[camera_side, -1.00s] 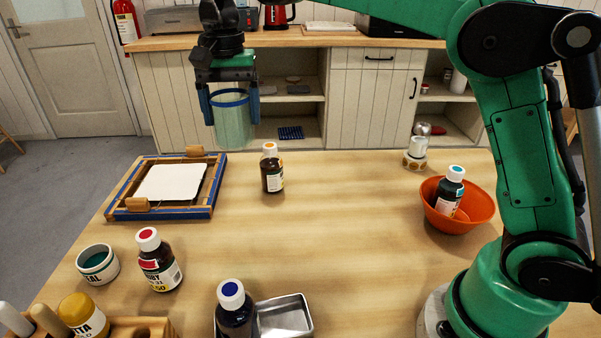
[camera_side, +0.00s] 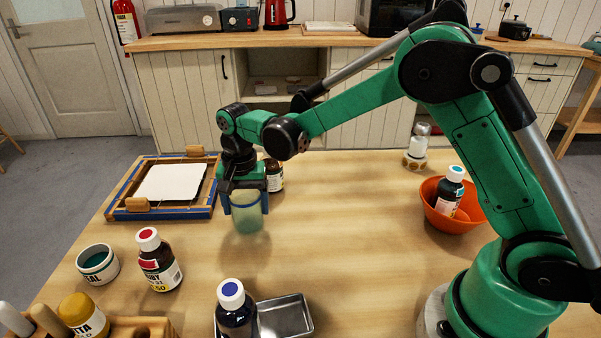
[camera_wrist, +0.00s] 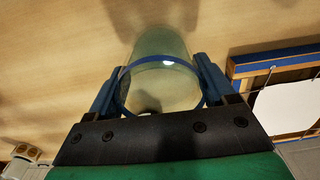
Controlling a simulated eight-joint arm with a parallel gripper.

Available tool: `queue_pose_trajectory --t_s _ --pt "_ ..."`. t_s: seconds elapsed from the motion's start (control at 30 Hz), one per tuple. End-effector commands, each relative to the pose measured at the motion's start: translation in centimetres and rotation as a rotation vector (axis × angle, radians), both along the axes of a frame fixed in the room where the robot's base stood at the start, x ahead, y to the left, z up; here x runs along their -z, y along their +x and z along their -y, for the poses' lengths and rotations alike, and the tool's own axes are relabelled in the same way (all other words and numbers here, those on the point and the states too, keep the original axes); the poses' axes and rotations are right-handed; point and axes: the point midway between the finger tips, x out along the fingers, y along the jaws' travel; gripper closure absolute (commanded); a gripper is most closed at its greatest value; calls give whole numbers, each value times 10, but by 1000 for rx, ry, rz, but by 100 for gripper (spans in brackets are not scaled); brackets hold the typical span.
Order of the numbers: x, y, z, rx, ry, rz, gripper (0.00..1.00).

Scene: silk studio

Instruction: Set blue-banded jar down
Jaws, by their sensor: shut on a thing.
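The blue-banded jar (camera_side: 247,219) is pale greenish glass with a blue band near its top. My gripper (camera_side: 246,199) is shut on it, with one blue finger on each side. The jar is upright, low over the middle-left of the wooden table (camera_side: 340,230), with a shadow below it. I cannot tell whether its base touches the table. In the wrist view the jar (camera_wrist: 160,75) sits between the two fingers (camera_wrist: 158,88), the band running across it.
The framed screen (camera_side: 165,185) lies just left of the jar. A brown bottle (camera_side: 275,176) stands close behind, partly hidden by my gripper. Table right of the jar is clear.

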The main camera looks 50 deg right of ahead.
Motion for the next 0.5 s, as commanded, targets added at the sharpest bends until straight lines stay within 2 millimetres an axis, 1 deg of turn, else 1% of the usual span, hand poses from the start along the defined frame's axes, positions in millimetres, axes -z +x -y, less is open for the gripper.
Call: queue_pose_trajectory --t_s 0.07,0.27,0.4,0.43,0.5 --pt "4 0 0 0 0 0 96" --pt "4 0 0 0 0 0 96" --pt "7 0 0 0 0 0 96" --pt "7 0 0 0 0 0 15" --pt "6 0 0 0 0 0 0"
